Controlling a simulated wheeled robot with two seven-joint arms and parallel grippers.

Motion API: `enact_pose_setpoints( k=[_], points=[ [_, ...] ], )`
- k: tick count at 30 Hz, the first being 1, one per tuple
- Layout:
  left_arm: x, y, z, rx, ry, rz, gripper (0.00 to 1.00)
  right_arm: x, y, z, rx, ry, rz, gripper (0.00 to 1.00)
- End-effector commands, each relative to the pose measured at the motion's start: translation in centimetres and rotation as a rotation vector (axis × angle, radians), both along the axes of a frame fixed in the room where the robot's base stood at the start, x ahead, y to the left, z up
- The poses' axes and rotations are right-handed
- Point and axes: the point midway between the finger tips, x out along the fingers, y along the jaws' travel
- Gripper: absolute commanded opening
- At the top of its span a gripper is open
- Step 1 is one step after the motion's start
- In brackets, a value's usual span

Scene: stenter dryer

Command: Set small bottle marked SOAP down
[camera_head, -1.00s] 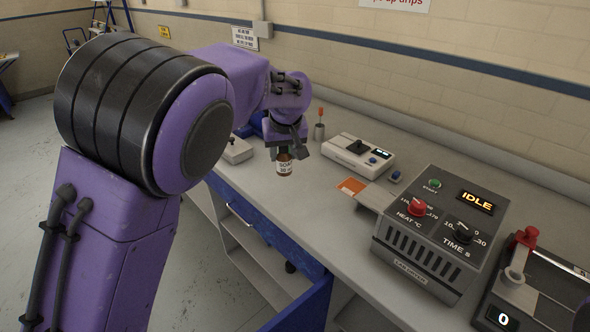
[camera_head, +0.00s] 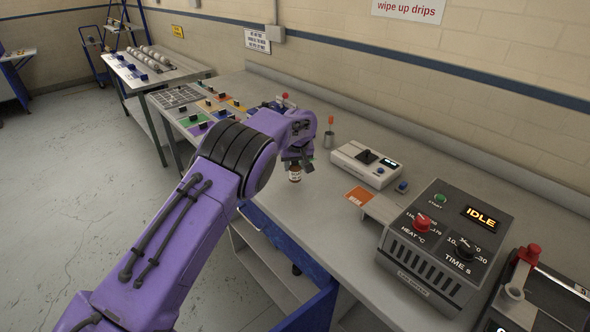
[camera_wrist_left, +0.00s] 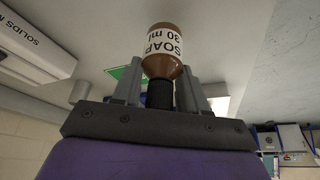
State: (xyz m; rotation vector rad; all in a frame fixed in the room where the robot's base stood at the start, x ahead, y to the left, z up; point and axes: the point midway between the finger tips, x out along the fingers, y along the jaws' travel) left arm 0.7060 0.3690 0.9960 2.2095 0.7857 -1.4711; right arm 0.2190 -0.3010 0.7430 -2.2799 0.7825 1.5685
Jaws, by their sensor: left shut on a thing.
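The small brown bottle with a white label reading SOAP (camera_wrist_left: 165,45) is in my left gripper (camera_wrist_left: 160,90). In the left wrist view the two grey fingers stand either side of its black cap. In the head view the bottle (camera_head: 295,174) hangs upright below the left gripper (camera_head: 297,158), over the bench top (camera_head: 322,200) near its front edge. Whether its base touches the bench cannot be told. My right gripper is not in view.
A grey heater box reading IDLE (camera_head: 445,240) stands to the right, with a white instrument (camera_head: 365,164) behind. An orange card (camera_head: 360,196) lies in front of that instrument. Colored swatches (camera_head: 205,112) lie farther left. Bare bench lies right of the bottle.

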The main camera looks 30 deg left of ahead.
Motion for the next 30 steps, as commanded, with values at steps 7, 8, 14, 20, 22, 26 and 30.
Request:
enact_pose_setpoints(
  k=[7,8,14,20,22,26,30],
  points=[
    [-0.1,0.0,-3.0,0.000,0.001,0.001,0.11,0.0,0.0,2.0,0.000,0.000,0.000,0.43],
    [-0.1,0.0,-3.0,-0.001,0.001,0.001,0.11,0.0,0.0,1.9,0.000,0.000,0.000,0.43],
    [-0.1,0.0,-3.2,-0.002,0.001,0.001,0.11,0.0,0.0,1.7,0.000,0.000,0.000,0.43],
    [-0.1,0.0,-3.4,-0.002,0.001,0.001,0.68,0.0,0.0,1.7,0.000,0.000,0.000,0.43],
    [-0.1,0.0,-3.4,-0.002,0.001,0.001,0.68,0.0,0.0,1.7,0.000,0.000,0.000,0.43],
    [-0.1,0.0,-3.4,-0.002,0.001,0.001,0.68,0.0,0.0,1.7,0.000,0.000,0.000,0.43],
    [-0.2,-0.2,-2.6,-0.002,0.000,0.001,0.68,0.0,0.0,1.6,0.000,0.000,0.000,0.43]
  ],
)
